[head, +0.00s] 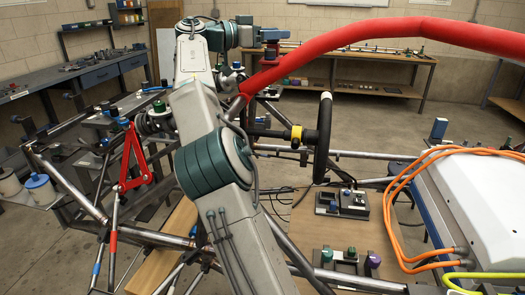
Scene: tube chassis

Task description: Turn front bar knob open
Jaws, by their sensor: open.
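My arm rises through the middle of the head view and bends right at the top. My gripper (271,49) seems to be at its far end, small against the back workbench; its fingers are hard to make out, and nothing shows held in it. A small knob with a pale blue top (237,66) stands below the wrist, near the lower end of the red curved tube. Another dark knob stands just left of it. I cannot tell which is the front bar knob or whether it is open. No contact with a knob can be seen.
The red padded tube (400,29) arches across the upper right. The steering wheel (323,138) stands right of my arm. A red wishbone (132,163) is at left. Orange cables (408,190) and a white box (482,200) fill the right. Bare floor lies behind the chassis.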

